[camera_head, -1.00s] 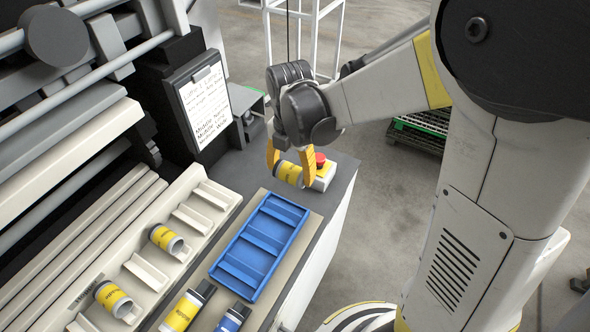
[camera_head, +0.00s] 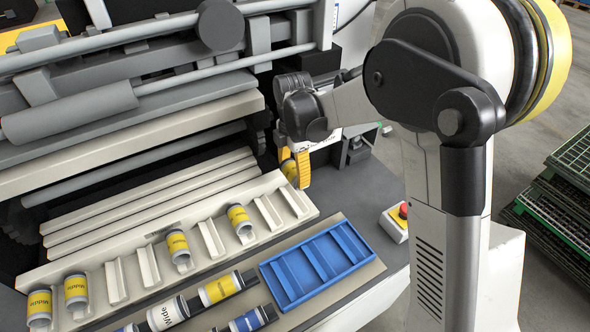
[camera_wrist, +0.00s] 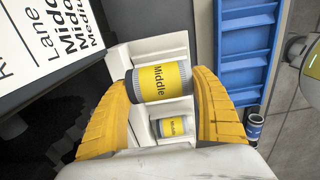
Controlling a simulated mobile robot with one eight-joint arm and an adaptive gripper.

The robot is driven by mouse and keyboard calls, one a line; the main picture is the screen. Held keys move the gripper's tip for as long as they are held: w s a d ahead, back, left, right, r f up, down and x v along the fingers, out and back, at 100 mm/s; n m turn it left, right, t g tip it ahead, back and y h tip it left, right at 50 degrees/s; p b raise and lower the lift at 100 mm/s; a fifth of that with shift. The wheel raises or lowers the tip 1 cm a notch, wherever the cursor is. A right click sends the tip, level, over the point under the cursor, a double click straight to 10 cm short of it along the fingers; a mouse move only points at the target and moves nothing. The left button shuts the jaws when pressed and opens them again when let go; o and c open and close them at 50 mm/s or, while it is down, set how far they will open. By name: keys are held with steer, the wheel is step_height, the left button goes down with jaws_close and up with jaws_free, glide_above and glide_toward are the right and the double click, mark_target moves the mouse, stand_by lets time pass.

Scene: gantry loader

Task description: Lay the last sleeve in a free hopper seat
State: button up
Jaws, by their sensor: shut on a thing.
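My gripper (camera_head: 294,168) is shut on a yellow-labelled sleeve (camera_head: 290,171). In the wrist view the sleeve (camera_wrist: 163,83) reads "Middle" and lies crosswise between the yellow fingers (camera_wrist: 162,100). It is over the right end of the cream hopper (camera_head: 120,245); the gap below is hard to judge. Several yellow sleeves lie in hopper seats, the nearest seated sleeve (camera_head: 239,218) also showing in the wrist view (camera_wrist: 173,127). Empty seats show at the right end (camera_head: 294,199), beside it (camera_head: 267,212), and between the seated sleeves (camera_head: 210,239).
An empty blue tray (camera_head: 318,262) lies on a mat in front of the hopper. Wide (camera_head: 168,313), yellow (camera_head: 219,289) and blue (camera_head: 246,321) sleeves lie left of it. A red button box (camera_head: 396,222) stands at right. Machine rollers (camera_head: 75,110) rise behind the hopper.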

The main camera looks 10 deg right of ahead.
step_height(320, 180, down, 9)
steer(key=b, duration=0.5)
steer(key=shift+r+b, duration=0.15)
steer(key=shift+b, duration=0.15)
steer(key=o, duration=1.5)
steer(key=shift+r, duration=0.1)
step_height(320, 180, up, 12)
steer(key=shift+s+f, duration=0.1)
step_height(320, 180, up, 6)
steer(key=p, duration=0.4)
steer(key=shift+d+p, duration=0.1)
steer(key=shift+p, duration=0.3)
